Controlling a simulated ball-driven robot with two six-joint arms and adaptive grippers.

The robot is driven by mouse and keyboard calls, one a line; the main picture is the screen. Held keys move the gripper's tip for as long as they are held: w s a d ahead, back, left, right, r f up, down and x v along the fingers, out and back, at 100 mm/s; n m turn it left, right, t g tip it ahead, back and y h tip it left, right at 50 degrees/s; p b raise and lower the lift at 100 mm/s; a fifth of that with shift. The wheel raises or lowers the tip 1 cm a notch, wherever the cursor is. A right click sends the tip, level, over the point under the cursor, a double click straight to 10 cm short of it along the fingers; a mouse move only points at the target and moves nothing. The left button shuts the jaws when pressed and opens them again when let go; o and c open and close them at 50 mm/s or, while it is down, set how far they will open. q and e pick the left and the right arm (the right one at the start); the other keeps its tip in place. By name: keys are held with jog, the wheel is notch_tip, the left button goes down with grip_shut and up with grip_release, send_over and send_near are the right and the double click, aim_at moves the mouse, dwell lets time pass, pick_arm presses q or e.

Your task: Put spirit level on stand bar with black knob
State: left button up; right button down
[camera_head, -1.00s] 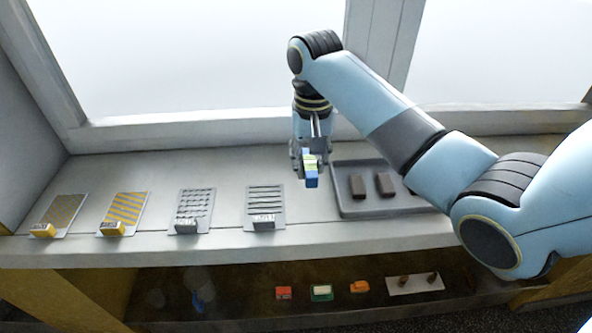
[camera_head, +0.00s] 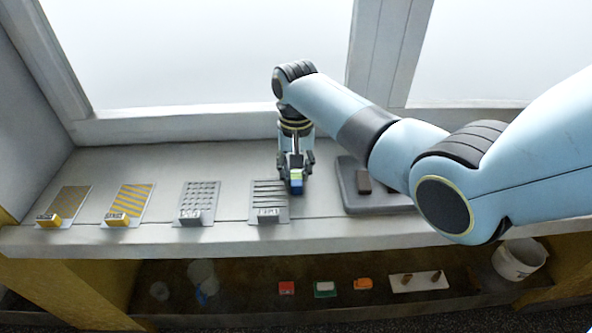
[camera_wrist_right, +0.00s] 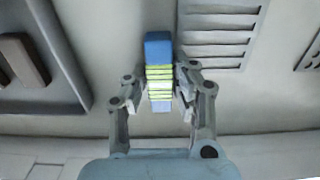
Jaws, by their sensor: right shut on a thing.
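My right gripper (camera_head: 297,170) is shut on a small blue block with yellow-green bands (camera_wrist_right: 159,70), which I take to be the spirit level; its blue end also shows in the head view (camera_head: 297,188). The fingers hold it from both sides, and it hangs by the right edge of a grey slotted plate (camera_head: 268,194). Whether it touches the counter is unclear. In the wrist view the slotted plate (camera_wrist_right: 218,35) is right of the block, apart from it. I cannot make out a stand bar with a black knob. My left gripper is not in view.
Several patterned plates stand in a row to the left, including a yellow-striped one (camera_head: 133,200). A grey tray (camera_head: 350,202) with dark brown bars (camera_head: 364,181) is close on the right, partly behind my arm. A lower shelf holds small coloured blocks and a white bucket (camera_head: 519,259).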

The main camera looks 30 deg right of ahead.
jog(key=c, duration=1.1)
grip_release()
